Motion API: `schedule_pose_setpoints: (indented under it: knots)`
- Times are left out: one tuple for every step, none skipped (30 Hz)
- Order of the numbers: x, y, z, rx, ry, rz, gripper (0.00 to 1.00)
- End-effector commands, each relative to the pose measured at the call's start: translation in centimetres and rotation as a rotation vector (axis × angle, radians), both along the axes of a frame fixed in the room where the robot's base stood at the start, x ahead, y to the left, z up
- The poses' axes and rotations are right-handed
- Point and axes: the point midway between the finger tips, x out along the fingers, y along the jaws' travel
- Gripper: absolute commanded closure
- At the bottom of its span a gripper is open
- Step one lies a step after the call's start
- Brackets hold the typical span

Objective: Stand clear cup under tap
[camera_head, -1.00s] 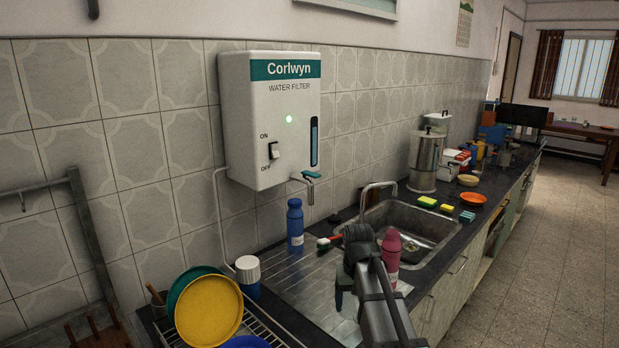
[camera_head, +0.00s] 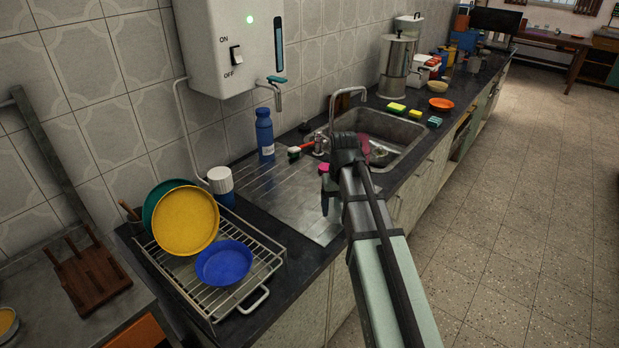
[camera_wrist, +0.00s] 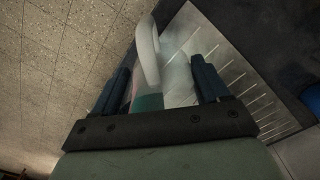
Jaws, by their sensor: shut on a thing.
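My gripper (camera_head: 328,195) is over the metal drainboard (camera_head: 285,195), left of the sink. In the wrist view its two dark fingers (camera_wrist: 161,67) are shut on a translucent cup (camera_wrist: 178,82) with a pale curved handle; green shows at its base. In the head view the cup cannot be made out. The water filter (camera_head: 228,45) on the wall has a small tap (camera_head: 277,92) with a teal lever, left of and behind my gripper. A second, curved tap (camera_head: 347,92) stands at the sink (camera_head: 405,132).
A blue bottle (camera_head: 264,135) stands on the counter below the filter tap. A red brush (camera_head: 303,149) and a small pink thing (camera_head: 324,168) lie near. A pink bottle (camera_head: 363,150) is partly behind my wrist. A dish rack (camera_head: 262,292) with plates is front left.

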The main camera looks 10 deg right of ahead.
Motion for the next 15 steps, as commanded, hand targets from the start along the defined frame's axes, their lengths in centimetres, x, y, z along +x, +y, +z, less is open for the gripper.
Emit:
schedule_pose_setpoints:
  knots:
    - [1.1, 0.5, 1.2, 0.0, -0.003, 0.02, 0.56]
    - [1.5, 0.7, 1.8, 0.0, -0.003, 0.032, 0.56]
    - [2.0, 1.1, 2.6, 0.0, -0.003, 0.048, 0.56]
    - [2.3, 1.4, 3.3, 0.0, -0.004, 0.062, 0.56]
    - [2.7, 1.7, 4.0, 0.0, -0.004, 0.076, 0.56]
    - [3.1, 2.1, 4.9, 0.0, -0.003, 0.092, 0.56]
    - [3.4, 2.4, 5.6, 0.0, -0.003, 0.106, 0.56]
    - [3.8, 2.7, 6.3, 0.0, -0.004, 0.119, 0.56]
    - [4.5, 2.9, 6.7, 0.0, -0.001, 0.159, 0.56]
    - [5.0, 3.0, 7.0, 0.0, -0.001, 0.194, 0.56]
    - [5.5, 3.2, 7.3, 0.0, -0.001, 0.228, 0.56]
    - [6.2, 3.4, 7.8, 0.0, -0.001, 0.274, 0.56]
    - [6.7, 3.6, 8.2, 0.0, -0.001, 0.309, 0.56]
    - [7.2, 3.8, 8.6, 0.0, -0.001, 0.345, 0.56]
    - [7.9, 4.1, 9.2, 0.0, -0.001, 0.393, 0.56]
